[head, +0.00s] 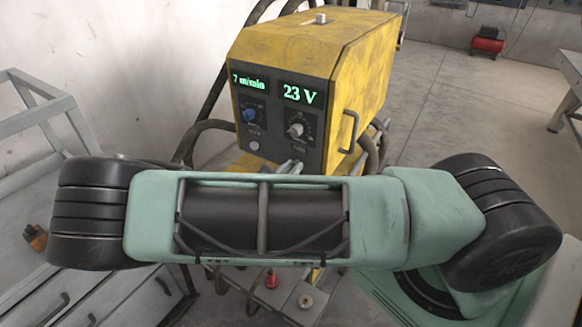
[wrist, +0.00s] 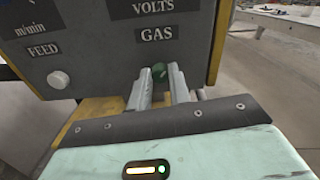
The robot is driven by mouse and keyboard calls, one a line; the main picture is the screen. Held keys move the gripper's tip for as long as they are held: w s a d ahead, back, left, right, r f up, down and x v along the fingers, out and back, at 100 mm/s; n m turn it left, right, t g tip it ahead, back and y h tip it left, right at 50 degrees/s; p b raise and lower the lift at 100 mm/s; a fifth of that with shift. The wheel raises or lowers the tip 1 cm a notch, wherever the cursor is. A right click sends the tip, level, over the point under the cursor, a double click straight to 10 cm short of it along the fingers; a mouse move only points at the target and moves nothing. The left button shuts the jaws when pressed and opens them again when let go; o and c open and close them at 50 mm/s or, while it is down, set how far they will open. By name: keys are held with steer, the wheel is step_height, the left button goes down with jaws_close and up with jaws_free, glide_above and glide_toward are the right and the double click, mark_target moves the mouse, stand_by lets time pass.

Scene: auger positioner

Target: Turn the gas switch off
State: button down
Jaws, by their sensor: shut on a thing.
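The gas switch (wrist: 159,70) is a small dark green knob on the machine's dark front panel, just below the "GAS" label in the wrist view. My gripper (wrist: 159,82) has one pale finger on each side of it and is shut on it. In the head view the fingertips (head: 290,167) show at the panel's lower edge, above my green arm. The knob cannot be made out clearly there. Its exact turn angle is hard to tell, as the fingers cover its sides.
The yellow welding machine (head: 312,45) shows "7 m/min" and "23 V" on green displays. A blue knob (head: 250,113) and a grey knob (head: 296,130) sit above the gas switch. A white feed button (wrist: 58,79) is at left. A grey metal cabinet (head: 40,215) stands left.

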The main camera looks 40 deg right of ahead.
steer(key=n+p, duration=0.1)
steer(key=n, duration=0.2)
steer(key=shift+r+n+p, duration=0.1)
steer(key=shift+n+p, duration=0.2)
steer(key=shift+p, duration=0.1)
steer(key=n+p, duration=0.1)
steer(key=n, duration=0.3)
steer(key=shift+n+p, duration=0.3)
steer(key=n+p, duration=0.1)
steer(key=n, duration=0.3)
steer(key=shift+w, duration=0.1)
steer(key=shift+a+f+n, duration=0.1)
steer(key=shift+f+n, duration=0.1)
steer(key=shift+n, duration=1.9)
steer(key=c, duration=1.3)
jaws_free()
